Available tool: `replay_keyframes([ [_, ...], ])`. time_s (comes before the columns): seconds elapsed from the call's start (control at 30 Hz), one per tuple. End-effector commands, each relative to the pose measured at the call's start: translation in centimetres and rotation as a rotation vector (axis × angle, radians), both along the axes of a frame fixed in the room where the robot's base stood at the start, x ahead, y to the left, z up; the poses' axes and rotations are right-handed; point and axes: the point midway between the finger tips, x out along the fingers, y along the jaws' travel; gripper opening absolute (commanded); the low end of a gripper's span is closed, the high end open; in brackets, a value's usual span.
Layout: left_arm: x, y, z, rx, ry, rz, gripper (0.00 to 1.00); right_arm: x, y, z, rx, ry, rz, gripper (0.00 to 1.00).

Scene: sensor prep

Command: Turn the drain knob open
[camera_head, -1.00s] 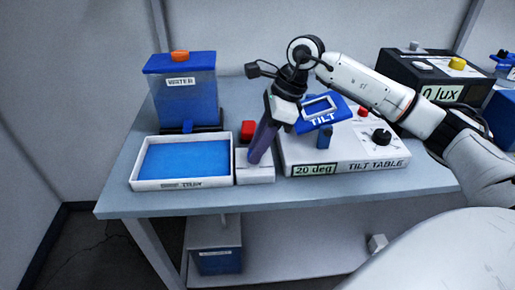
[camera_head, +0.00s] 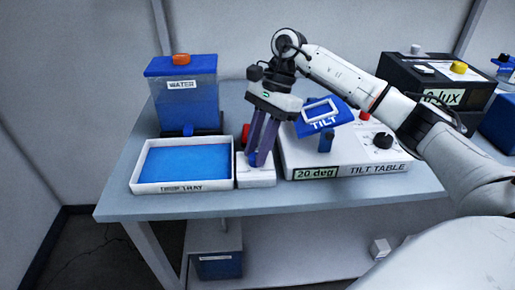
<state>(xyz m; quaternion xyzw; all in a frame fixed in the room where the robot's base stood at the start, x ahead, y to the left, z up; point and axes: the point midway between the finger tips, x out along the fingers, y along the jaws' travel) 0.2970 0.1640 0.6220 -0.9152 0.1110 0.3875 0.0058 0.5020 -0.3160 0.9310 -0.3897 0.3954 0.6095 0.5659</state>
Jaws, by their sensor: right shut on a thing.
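My right gripper (camera_head: 258,163) points down over a small white block (camera_head: 257,181) beside the tray. Its long purple fingers are close together, shut on the drain knob at the block's top. The knob itself is mostly hidden by the fingers. A red piece (camera_head: 245,135) shows just behind and left of the fingers. The tray (camera_head: 183,187) is white, holds flat blue liquid and stands left of the block. My left gripper is not in view.
A blue water tank (camera_head: 190,100) with an orange cap stands behind the tray. The tilt table (camera_head: 340,160), with its tilted blue TILT frame (camera_head: 343,117), is close on the right. A black lux box (camera_head: 425,75) is at the back right. The table's front edge is clear.

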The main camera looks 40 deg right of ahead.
Motion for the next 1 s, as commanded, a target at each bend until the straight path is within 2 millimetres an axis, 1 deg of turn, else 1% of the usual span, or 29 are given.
replay_keyframes([
  [0.43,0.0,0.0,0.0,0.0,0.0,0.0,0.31,0.0,-0.1,0.1,-0.002,0.001,0.009,0.02],
  [0.47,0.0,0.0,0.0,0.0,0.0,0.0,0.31,0.0,-0.1,0.1,-0.002,0.001,0.009,0.26],
  [0.5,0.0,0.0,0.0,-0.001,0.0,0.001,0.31,0.0,-0.1,0.1,-0.002,0.001,0.009,0.32],
  [0.57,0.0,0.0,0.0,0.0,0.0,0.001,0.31,0.0,-0.1,0.0,-0.002,0.0,0.009,0.42],
  [0.87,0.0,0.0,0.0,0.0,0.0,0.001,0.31,0.0,-0.1,0.1,-0.002,0.0,0.008,0.42],
  [1.0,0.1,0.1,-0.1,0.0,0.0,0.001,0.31,0.2,-0.6,1.3,-0.002,-0.003,0.007,0.42],
])
